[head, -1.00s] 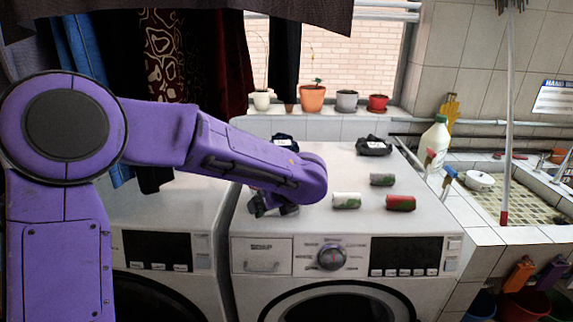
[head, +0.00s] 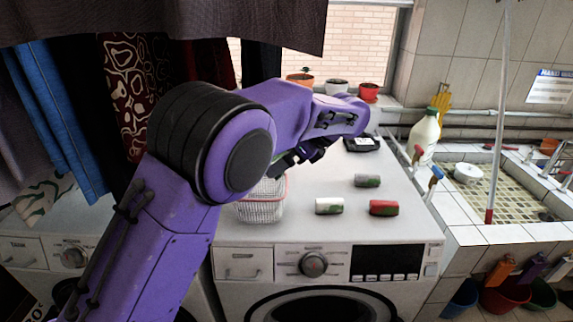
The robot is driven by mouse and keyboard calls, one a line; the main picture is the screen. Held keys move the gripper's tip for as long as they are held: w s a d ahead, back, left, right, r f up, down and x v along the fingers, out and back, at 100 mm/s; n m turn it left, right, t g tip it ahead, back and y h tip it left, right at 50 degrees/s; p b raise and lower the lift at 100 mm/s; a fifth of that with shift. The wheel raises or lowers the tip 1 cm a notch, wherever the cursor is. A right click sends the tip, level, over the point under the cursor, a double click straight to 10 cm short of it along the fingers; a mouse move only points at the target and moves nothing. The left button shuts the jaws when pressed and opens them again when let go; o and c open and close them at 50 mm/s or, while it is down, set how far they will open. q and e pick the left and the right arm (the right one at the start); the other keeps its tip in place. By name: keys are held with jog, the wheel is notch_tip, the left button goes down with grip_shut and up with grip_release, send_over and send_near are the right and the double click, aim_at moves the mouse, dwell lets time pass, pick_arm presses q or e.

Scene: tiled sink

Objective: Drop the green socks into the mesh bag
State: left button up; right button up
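The mesh bag (head: 262,208) is an open-topped white mesh container with a pinkish rim, standing on the washing machine (head: 300,232). My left gripper (head: 288,164) is above and just behind its right side, partly hidden by my arm. I cannot tell whether its dark fingers are apart or hold anything. I cannot tell which are the green socks. My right gripper is out of view.
A black item with a pale label (head: 362,144) lies at the back of the machine top. A white bottle (head: 424,136) stands past the right edge. Flower pots line the windowsill, and clothes hang at the left. The machine's front right top is clear.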

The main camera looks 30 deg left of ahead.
pick_arm(q)
jog(key=shift+w+a+f+p, duration=0.15)
jog(key=shift+w+a+f, duration=0.2)
jog(key=shift+w+f, duration=0.15)
jog(key=shift+w+a+f+p, duration=0.15)
jog(key=shift+w+a+f, duration=0.2)
jog(key=shift+f, duration=0.25)
jog(key=shift+a+f, duration=0.15)
jog(key=shift+f, duration=0.2)
notch_tip(320, 180, down, 4)
jog(key=shift+w+a+r+p, duration=0.1)
jog(key=shift+r+p, duration=0.1)
jog(key=shift+p, duration=0.85)
jog(key=shift+f, duration=0.15)
